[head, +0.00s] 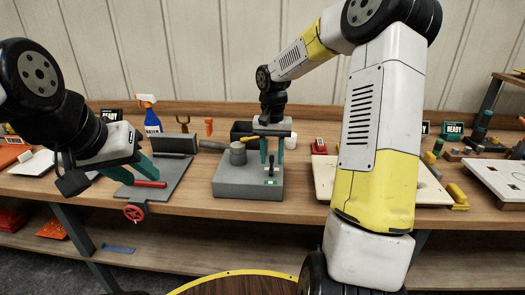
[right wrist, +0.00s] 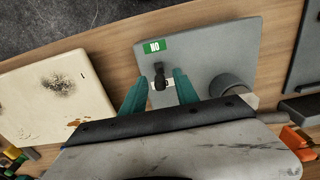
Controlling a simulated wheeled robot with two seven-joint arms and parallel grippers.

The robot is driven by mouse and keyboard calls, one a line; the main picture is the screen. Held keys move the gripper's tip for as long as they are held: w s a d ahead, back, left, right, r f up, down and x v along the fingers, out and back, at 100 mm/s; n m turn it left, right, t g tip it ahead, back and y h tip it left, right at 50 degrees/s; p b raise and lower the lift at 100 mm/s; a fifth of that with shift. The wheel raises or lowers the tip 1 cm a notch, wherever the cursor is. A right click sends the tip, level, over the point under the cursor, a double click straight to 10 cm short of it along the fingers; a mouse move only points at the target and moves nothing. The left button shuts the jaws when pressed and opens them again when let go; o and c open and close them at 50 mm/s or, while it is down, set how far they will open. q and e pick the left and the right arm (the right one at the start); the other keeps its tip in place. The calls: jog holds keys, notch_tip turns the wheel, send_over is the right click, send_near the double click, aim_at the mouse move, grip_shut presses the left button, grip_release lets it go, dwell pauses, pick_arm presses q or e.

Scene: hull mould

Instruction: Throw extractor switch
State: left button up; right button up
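The extractor switch is a small black lever (right wrist: 159,78) on a pale plate, set in the top of a grey box (right wrist: 222,50). A green label (right wrist: 152,46) beside it looks like an upside-down "ON" in the right wrist view. In the head view the box (head: 235,185) stands mid-bench, with the green label (head: 271,182) on its top. My right gripper (right wrist: 159,88) is open, its teal fingers on either side of the lever, with gaps visible. In the head view it points down over the box (head: 272,158).
A grey cylinder with a handle (head: 238,154) stands on the box beside my right gripper. A cream panel (right wrist: 55,95) lies beside the box. A red handwheel (head: 134,212) juts from the bench's front edge.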

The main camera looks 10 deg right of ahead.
grip_shut()
jog(key=shift+w+d+f+g+y, duration=0.1)
jog(key=shift+w+g+y, duration=0.1)
jog(key=shift+w+g, duration=0.35)
jog(key=shift+w+d+f+g+y, duration=0.1)
jog(key=shift+w+g+y, duration=0.15)
jog(key=shift+g, duration=0.4)
jog(key=shift+w+d+f+g+y, duration=0.15)
jog(key=shift+w+g, duration=0.1)
jog(key=shift+g, duration=0.35)
jog(key=shift+w+d+g+y, duration=0.1)
jog(key=shift+w+g, duration=0.15)
jog(key=shift+g, duration=0.35)
grip_release()
jog(key=a+v, duration=0.1)
jog(key=v, duration=0.6)
jog(key=shift+w+d+r, duration=0.25)
jog(key=shift+d+r, duration=0.1)
jog(key=shift+d, duration=0.15)
